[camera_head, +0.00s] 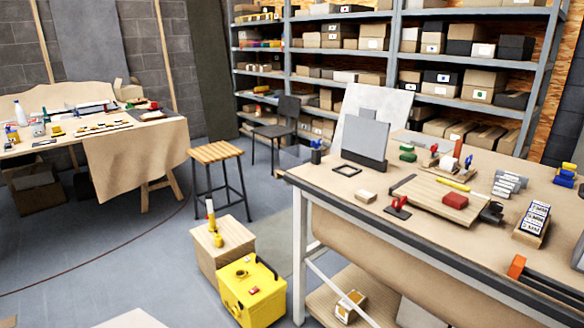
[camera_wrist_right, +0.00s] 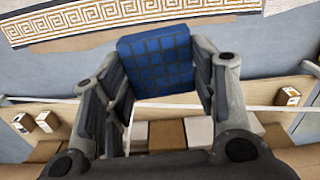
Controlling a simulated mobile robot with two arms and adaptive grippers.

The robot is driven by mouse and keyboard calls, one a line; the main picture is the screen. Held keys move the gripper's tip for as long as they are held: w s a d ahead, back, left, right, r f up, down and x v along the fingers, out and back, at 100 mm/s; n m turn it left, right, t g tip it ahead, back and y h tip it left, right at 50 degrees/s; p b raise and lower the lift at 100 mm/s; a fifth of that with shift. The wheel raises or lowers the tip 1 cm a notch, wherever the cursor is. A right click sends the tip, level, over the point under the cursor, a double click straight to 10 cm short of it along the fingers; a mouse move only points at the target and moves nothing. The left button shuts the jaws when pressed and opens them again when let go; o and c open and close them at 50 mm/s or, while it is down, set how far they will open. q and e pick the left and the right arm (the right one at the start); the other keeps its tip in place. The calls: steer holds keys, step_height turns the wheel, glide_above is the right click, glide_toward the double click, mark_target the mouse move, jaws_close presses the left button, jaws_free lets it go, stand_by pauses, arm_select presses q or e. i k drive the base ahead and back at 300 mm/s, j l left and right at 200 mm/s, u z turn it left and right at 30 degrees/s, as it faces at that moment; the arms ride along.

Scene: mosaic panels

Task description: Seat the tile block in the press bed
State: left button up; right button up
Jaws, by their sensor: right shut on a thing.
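In the right wrist view my right gripper (camera_wrist_right: 158,72) is shut on the tile block (camera_wrist_right: 157,62), a blue square piece with a grid of small tiles. The block sits between the two fingers, face toward the camera, and its lower edge is near the finger pads. Neither gripper nor the blue block shows in the head view.
The workbench also holds a red block (camera_head: 455,200), a small wooden block (camera_head: 366,196), an upright grey panel (camera_head: 362,143) and a labelled rack (camera_head: 532,222). A stool (camera_head: 218,152) and a yellow box (camera_head: 252,290) stand on the floor to the left.

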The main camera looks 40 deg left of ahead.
mark_target(348, 170)
steer(key=i+j+u, duration=0.3)
steer(key=j, duration=0.35)
steer(key=i+j+u, duration=0.3)
steer(key=j, duration=0.25)
steer(key=i+j+u, duration=0.3)
steer(key=j, duration=0.2)
steer(key=i+j, duration=0.05)
